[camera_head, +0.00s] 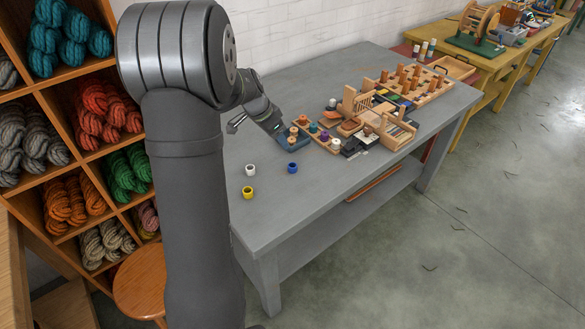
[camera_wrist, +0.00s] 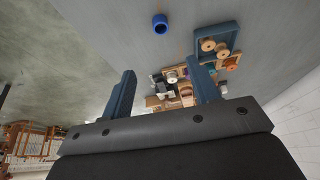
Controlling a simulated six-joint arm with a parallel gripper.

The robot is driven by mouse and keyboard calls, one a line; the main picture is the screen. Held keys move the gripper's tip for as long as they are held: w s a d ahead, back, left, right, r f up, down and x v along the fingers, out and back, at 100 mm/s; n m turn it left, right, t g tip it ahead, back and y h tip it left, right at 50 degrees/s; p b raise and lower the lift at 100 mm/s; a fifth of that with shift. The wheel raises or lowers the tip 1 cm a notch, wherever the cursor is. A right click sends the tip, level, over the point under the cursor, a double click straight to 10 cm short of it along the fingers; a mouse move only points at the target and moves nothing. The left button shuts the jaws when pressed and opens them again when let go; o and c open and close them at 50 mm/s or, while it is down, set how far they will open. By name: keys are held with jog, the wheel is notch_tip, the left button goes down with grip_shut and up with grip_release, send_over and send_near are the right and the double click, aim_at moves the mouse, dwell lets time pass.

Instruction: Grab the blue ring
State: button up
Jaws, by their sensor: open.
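The blue ring (camera_head: 292,168) lies on the grey table (camera_head: 330,185), with a white ring (camera_head: 250,169) and a yellow ring (camera_head: 248,192) to its left. In the wrist view the blue ring (camera_wrist: 160,24) is near the top, beyond my fingertips and apart from them. My gripper (camera_wrist: 158,80) is open, its two blue fingers spread, with no object held between them.
A blue tray (camera_head: 292,144) with wooden spools stands behind the blue ring. Wooden racks and boxes (camera_head: 400,132) crowd the table's right part. The table front around the rings is clear. Shelves of wool skeins (camera_head: 70,115) stand at the left.

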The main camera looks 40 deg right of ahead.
send_over(291, 164)
jog(key=s+a, duration=0.2)
jog(key=f, duration=1)
jog(key=shift+w+a+f, duration=0.2)
jog(key=shift+w+f, duration=0.05)
jog(key=shift+a+x, duration=0.15)
jog(key=shift+x, duration=1.15)
jog(key=shift+a+x, duration=0.1)
jog(key=shift+x, duration=1.2)
jog(key=shift+w+f, duration=0.1)
jog(key=shift+w, duration=0.05)
jog(key=shift+c, duration=0.2)
jog(key=c, duration=1)
